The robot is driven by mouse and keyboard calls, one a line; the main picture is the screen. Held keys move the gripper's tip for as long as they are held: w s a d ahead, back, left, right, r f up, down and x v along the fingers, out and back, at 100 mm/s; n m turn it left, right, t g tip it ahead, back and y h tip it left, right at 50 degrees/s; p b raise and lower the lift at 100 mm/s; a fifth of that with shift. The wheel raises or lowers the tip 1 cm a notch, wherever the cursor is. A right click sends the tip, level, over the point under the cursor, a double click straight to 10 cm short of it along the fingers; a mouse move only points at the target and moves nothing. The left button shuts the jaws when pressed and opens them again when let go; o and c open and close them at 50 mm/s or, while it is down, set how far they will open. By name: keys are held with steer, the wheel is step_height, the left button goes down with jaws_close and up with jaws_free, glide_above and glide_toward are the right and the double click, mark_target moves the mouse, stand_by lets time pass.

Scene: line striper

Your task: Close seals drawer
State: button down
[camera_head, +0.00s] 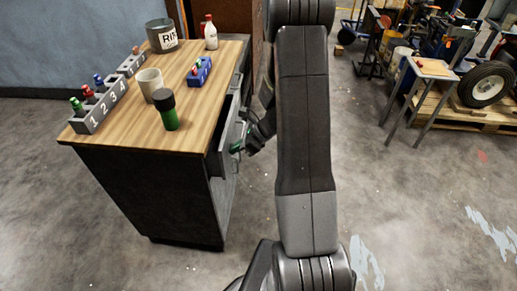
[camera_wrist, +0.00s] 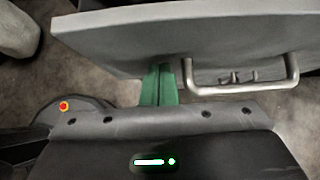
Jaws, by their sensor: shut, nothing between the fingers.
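A grey drawer (camera_head: 222,143) stands out from the right side of the dark workbench (camera_head: 140,190); I see no label that marks it as the seals drawer. In the wrist view a grey drawer front (camera_wrist: 190,35) spans the top, with a metal bar handle (camera_wrist: 245,89) at its right. My gripper (camera_head: 238,147) is beside the drawer front in the head view. Its green fingers (camera_wrist: 161,72) are shut together and empty, left of the handle and reaching the front's lower edge. I cannot tell whether they touch it.
The wooden bench top (camera_head: 185,80) holds a numbered rack (camera_head: 100,108), a white cup (camera_head: 150,84), a green bottle with black cap (camera_head: 167,110), a blue block (camera_head: 199,72), a grey bin (camera_head: 161,36) and a white bottle (camera_head: 211,35). The floor in front is clear.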

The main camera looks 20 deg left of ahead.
steer(key=a, duration=0.2)
steer(key=s+a, duration=0.1)
steer(key=a, duration=0.3)
steer(key=shift+s, duration=0.35)
steer(key=shift+a, duration=0.2)
steer(key=shift+r, duration=0.1)
steer(key=shift+d, duration=0.1)
steer(key=shift+w+d, duration=0.1)
steer(key=shift+d, duration=0.15)
steer(key=d, duration=0.1)
steer(key=w+d, duration=0.1)
steer(key=d, duration=0.1)
steer(key=shift+d, duration=0.15)
steer(key=v, duration=1)
steer(key=shift+d, duration=0.15)
steer(key=shift+f, duration=0.2)
